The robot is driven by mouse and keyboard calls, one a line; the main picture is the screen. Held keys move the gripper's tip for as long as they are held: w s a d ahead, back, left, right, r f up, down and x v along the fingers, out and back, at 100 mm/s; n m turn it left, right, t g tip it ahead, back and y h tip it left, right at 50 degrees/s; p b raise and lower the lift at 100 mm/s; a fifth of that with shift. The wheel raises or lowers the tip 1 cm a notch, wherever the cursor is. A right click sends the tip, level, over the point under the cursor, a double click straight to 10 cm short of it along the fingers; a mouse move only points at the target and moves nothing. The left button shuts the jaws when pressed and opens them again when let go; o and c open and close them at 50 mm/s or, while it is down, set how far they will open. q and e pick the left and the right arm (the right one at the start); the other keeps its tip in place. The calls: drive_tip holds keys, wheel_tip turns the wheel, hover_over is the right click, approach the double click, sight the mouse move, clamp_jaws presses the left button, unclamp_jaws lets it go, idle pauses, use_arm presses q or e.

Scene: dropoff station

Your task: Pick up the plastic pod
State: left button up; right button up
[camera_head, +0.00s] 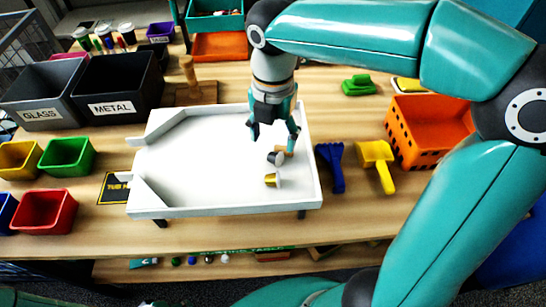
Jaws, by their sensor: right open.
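Two small pod-like pieces lie on the white tray (190,211), near its right side. One is a grey and white pod (275,158); the other is a gold pod with a pale end (272,180), lying nearer to me. I cannot tell from their looks which one is plastic. My right gripper (273,146) is open and points down just behind the grey pod, with nothing seen between its fingers. A small tan piece (287,149) shows by its right fingertip, partly hidden. My left gripper is not in view.
Small green (67,156) and red (44,211) bins are nearer. A blue brush (332,165), yellow shovel (378,163) and orange crate (425,130) stand right. The tray's middle is clear.

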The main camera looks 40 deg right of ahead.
sight(274, 154)
drive_tip(key=shift+d+f, duration=0.2)
drive_tip(key=shift+f, duration=2.9)
drive_tip(key=c, duration=0.9)
